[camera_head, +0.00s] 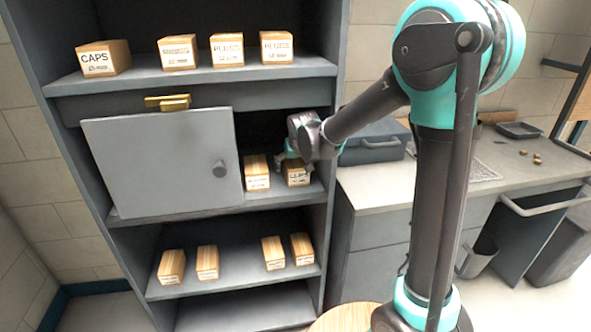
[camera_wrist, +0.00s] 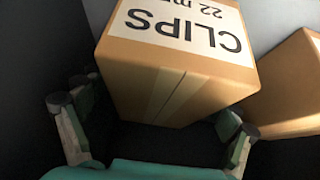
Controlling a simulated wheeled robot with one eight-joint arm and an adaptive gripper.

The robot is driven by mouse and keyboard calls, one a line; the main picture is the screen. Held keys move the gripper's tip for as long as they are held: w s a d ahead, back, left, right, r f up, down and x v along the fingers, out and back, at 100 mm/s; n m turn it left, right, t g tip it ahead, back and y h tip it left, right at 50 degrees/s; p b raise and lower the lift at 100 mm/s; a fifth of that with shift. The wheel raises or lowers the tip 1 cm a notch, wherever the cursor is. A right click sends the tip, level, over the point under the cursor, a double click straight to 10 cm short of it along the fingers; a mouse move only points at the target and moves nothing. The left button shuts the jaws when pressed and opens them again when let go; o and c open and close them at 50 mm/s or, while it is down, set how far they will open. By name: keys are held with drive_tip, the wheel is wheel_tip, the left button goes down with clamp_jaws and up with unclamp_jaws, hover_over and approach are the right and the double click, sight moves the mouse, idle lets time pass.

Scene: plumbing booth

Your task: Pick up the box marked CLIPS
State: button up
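The box marked CLIPS (camera_head: 297,177) is a small brown carton with a white label. It stands on the middle shelf, right of the cabinet door, its top partly hidden by my gripper (camera_head: 294,160). In the wrist view the CLIPS box (camera_wrist: 175,75) fills the upper middle, with its label upside down. My gripper (camera_wrist: 154,115) is open, with one finger to the left and one to the right of the box's near end. Gaps show between the fingers and the box, and I see no clear contact.
Another brown box (camera_head: 257,172) stands close to the left of the CLIPS box; a neighbouring box (camera_wrist: 290,90) shows at the wrist view's right. The grey door (camera_head: 160,160) and the shelf's right side wall (camera_head: 328,130) flank the opening. More boxes stand above and below.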

drive_tip(key=c, duration=1.4)
drive_tip(key=shift+r, duration=0.2)
